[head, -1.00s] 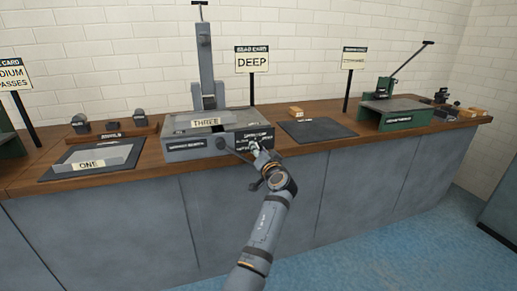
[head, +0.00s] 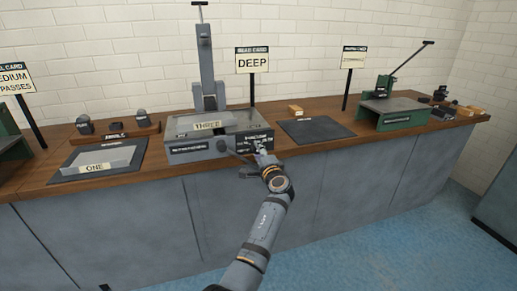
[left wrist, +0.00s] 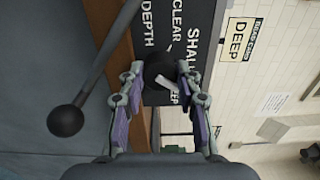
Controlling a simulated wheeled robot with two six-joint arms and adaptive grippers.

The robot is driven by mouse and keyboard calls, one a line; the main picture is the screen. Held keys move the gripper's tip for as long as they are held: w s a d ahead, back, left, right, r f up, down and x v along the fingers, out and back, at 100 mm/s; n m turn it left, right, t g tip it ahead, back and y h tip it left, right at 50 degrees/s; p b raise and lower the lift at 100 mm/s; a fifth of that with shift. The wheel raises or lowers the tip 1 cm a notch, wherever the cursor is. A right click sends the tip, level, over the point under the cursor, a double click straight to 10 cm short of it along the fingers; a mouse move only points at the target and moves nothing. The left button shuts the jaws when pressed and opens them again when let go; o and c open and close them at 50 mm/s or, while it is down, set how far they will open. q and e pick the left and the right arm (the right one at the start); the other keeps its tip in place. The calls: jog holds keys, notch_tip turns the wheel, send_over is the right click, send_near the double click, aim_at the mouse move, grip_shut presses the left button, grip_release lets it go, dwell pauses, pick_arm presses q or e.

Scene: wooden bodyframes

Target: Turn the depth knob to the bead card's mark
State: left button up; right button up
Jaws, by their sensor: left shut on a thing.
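The bead card (head: 252,60) stands on a post behind the machine and reads DEEP; it also shows sideways in the left wrist view (left wrist: 237,40). The grey machine (head: 190,153) has a dark front panel with DEPTH, CLEAR and partly hidden SHAL lettering. My left gripper (head: 261,153) is at the right of this panel. In the left wrist view, its fingers (left wrist: 160,74) are closed on both sides of the dark depth knob (left wrist: 157,68). The knob's white pointer (left wrist: 167,85) slants down-right in the picture, toward the partly covered DEEP lettering. My right gripper is not in view.
A lever with a black ball (left wrist: 66,121) sticks out close beside my left gripper. A tray marked ONE (head: 100,161) lies on a mat at left. A bare dark mat (head: 317,130) and a green machine (head: 392,121) stand to the right on the bench.

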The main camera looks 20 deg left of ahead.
pick_arm(q)
jog(key=shift+m+p, duration=1.1)
jog(key=shift+m, duration=1.2)
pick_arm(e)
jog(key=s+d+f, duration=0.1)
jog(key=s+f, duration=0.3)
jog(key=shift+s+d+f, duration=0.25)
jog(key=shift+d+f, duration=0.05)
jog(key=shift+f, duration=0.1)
pick_arm(q)
jog(key=shift+f, duration=0.1)
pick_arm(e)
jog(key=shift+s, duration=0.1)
pick_arm(q)
jog(key=o, duration=1.2)
jog(key=shift+d, duration=0.1)
jog(key=shift+c, duration=0.2)
